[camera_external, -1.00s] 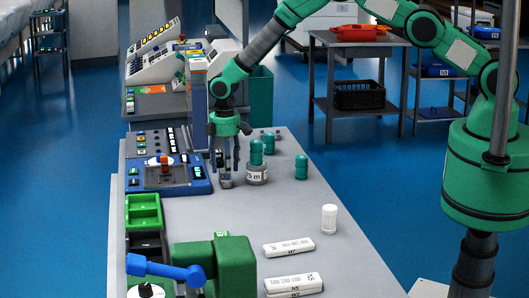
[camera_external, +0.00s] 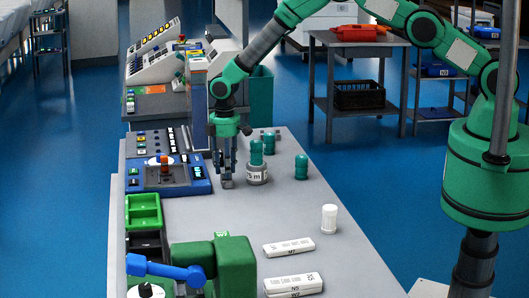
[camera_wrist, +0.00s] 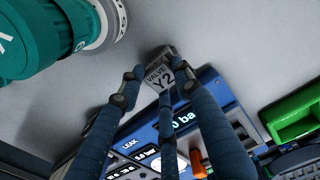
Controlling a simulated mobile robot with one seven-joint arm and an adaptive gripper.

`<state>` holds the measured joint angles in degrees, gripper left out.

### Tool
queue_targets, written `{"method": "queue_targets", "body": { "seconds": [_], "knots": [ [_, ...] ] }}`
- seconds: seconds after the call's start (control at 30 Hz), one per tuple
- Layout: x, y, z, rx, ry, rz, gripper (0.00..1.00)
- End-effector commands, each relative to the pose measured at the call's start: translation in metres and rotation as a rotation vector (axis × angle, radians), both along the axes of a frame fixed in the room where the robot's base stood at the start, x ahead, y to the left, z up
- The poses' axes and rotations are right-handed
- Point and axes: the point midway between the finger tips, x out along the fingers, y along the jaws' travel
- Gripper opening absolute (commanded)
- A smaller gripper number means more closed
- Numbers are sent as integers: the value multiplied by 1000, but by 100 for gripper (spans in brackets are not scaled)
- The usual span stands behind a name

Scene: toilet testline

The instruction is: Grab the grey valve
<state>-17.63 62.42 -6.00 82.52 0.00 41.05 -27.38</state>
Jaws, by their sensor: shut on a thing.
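The grey valve (camera_wrist: 159,72), marked "VALVE Y2", stands on the table between my fingers in the wrist view. In the external view the grey valve (camera_external: 226,182) shows low at my fingertips. My gripper (camera_external: 225,172) points down at the table, its fingers drawn in around the valve. In the wrist view my gripper (camera_wrist: 155,80) has a fingertip on each side of the valve, with a third finger below it partly hiding it. The fingers are shut on the valve.
A teal-topped grey container (camera_external: 257,172) stands close right of my gripper. A blue panel (camera_external: 185,187) lies close left. Teal pieces (camera_external: 301,168), a white bottle (camera_external: 329,218) and white labelled blocks (camera_external: 289,247) stand further right and nearer.

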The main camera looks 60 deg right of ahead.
Motion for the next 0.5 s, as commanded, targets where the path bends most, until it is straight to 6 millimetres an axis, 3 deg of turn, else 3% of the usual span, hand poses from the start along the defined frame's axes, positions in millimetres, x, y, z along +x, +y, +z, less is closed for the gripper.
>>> {"method": "queue_targets", "body": {
  "seconds": [0.27,0.5],
  "knots": [
    [0,0,2,0,0,0,0],
    [0,0,19,1,-1,0,0]
  ]
}}
